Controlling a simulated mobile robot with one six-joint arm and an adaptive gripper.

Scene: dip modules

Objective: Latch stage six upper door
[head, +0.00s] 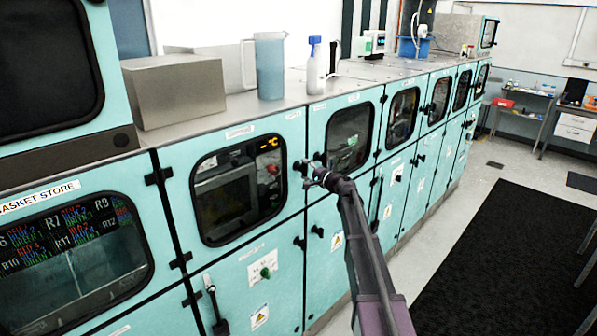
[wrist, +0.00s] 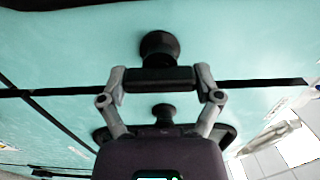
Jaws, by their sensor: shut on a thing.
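My gripper (head: 312,168) is at the edge between two upper turquoise doors in the head view. In the wrist view my gripper (wrist: 161,78) has one finger on each end of a black latch handle (wrist: 160,84) and is shut on it. The handle lies crosswise, close to a round black knob (wrist: 158,46) on the turquoise panel. The upper door on the left (head: 282,213) has a window with an orange display. The upper door on the right (head: 318,118) has a darker window. Both look flush with the cabinet front. Their labels are too small to read, and my gripper hides part of the edge.
Lower doors with black handles (head: 318,231) stand below. A basket store window (head: 75,250) is at the left. A jug (head: 270,65), a spray bottle (head: 315,70) and a metal box (head: 175,90) stand on top. Floor with a black mat (head: 490,260) is open at right.

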